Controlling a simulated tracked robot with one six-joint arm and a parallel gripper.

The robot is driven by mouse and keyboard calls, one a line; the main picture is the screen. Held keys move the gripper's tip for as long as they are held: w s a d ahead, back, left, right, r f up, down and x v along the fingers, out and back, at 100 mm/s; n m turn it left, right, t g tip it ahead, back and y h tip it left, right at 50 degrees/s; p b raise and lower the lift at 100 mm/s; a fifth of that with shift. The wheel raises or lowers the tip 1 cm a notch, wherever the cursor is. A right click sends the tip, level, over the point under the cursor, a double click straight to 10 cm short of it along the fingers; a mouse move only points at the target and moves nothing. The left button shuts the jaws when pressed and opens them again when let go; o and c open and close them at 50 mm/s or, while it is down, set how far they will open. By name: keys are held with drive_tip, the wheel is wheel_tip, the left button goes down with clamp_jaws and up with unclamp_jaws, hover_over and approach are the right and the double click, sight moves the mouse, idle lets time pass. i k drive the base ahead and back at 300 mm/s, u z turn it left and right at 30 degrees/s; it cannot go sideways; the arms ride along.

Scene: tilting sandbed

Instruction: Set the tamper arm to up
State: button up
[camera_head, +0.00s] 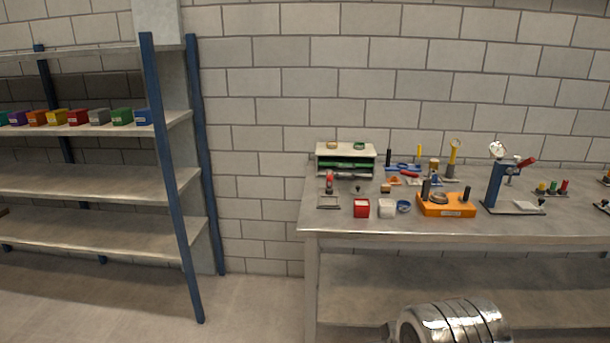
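A blue upright stand (494,185) on a flat base stands on the right part of the workbench. A round white dial (497,150) sits at its top, and a red-handled lever (527,162) slants up to the right from it. This lever may be the tamper arm, but I cannot tell for sure at this size. No other part in view is clearly a tamper arm. My gripper is not in view. A shiny banded metal part at the bottom edge, in front of the bench, seems to be part of my arm.
The metal workbench (334,229) carries an orange block (446,211), a red box (361,208), a white box (387,208), a small green-shelved rack (346,154) and several small tools. A blue-posted shelf (175,190) with coloured boxes stands left. Floor between is clear.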

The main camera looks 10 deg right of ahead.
sight(329, 191)
drive_tip(key=u, duration=0.65)
drive_tip(key=i, duration=0.9)
drive_tip(key=u, duration=0.6)
